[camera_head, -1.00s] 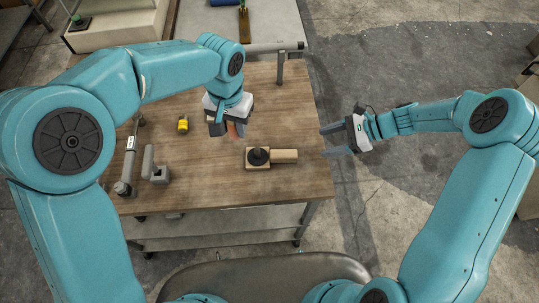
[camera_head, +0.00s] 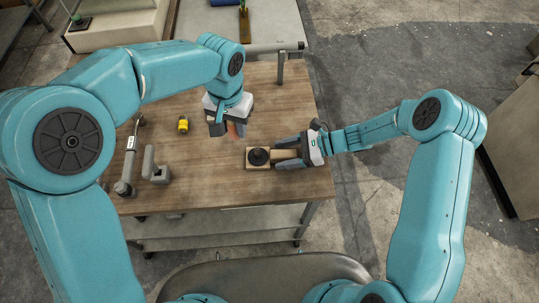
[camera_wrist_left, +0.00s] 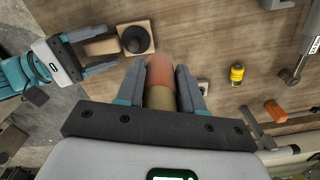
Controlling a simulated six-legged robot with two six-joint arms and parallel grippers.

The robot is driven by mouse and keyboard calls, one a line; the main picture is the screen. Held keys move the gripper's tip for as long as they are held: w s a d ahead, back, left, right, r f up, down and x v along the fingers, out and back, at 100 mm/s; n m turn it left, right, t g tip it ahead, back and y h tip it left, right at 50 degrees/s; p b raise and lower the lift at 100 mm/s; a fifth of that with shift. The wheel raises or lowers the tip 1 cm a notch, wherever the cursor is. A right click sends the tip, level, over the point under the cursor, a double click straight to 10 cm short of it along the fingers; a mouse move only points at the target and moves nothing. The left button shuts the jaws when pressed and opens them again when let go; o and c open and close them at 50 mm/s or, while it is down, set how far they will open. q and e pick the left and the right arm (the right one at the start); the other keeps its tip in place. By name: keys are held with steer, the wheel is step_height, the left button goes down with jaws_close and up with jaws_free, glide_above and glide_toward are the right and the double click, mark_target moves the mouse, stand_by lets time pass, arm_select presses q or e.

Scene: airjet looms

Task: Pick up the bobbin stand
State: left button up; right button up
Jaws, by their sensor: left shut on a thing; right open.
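The bobbin stand (camera_head: 258,156) lies on the table, a light wooden base with a dark round post. A light wooden block-like part (camera_head: 284,154) extends from its right side. It also shows at the top of the left wrist view (camera_wrist_left: 135,39). My right gripper (camera_head: 290,153) is open, with one finger on each side of that right part; whether they touch it I cannot tell. My left gripper (camera_head: 230,129) is shut on an orange and tan cylinder (camera_wrist_left: 160,84), up and left of the stand. Its fingers partly hide the cylinder.
A yellow-and-black item (camera_head: 183,124) and grey metal pipe parts (camera_head: 128,165) are on the left of the wooden table (camera_head: 200,190). An orange cylinder (camera_wrist_left: 275,111) lies on the table in the left wrist view.

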steer(key=shift+w+a+f, duration=0.1)
steer(key=shift+a+f, duration=0.05)
steer(key=shift+a, duration=0.2)
steer(key=shift+d, duration=0.1)
arm_select(q)
steer(key=shift+d, duration=0.1)
arm_select(e)
steer(key=shift+c, duration=1.2)
steer(key=c, duration=0.9)
steer(key=shift+o, duration=0.2)
